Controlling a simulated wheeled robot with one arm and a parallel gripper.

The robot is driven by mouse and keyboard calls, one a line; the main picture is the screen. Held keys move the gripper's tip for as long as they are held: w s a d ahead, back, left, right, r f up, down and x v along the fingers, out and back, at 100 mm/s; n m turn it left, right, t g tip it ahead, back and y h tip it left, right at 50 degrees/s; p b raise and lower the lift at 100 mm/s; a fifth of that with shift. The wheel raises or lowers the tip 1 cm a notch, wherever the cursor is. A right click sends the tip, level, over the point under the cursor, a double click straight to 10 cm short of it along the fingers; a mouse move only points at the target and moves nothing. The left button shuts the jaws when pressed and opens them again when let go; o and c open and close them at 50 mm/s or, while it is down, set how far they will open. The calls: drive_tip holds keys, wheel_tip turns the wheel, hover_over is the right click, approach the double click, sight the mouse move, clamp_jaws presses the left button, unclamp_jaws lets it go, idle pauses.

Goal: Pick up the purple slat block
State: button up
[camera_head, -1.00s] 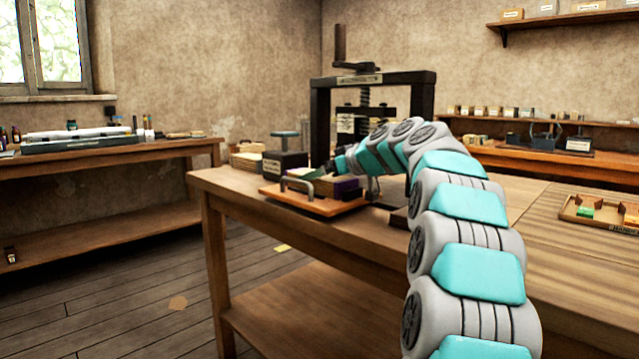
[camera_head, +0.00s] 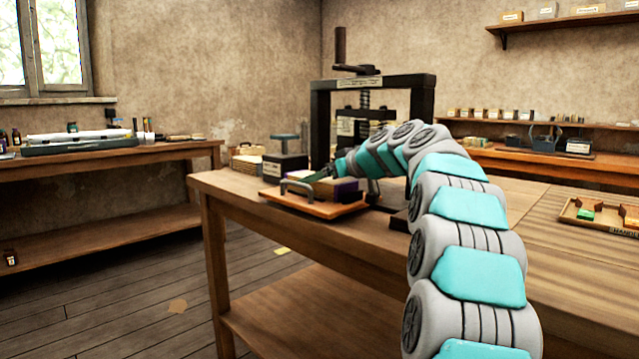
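My gripper (camera_head: 318,177) is at the end of my teal and grey arm, low over the tray and close to the block. The fingers are small and partly hidden, so I cannot tell whether they touch the block or are open.
The black handwheel press (camera_head: 424,100) stands right behind the tray. A shallow tray (camera_head: 600,214) with small coloured blocks lies at the right. The table between is mostly clear.

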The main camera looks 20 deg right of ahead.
drive_tip(key=shift+r, duration=0.15)
wheel_tip(320, 180, up, 9)
drive_tip(key=shift+p, duration=0.8)
drive_tip(key=shift+r, duration=0.3)
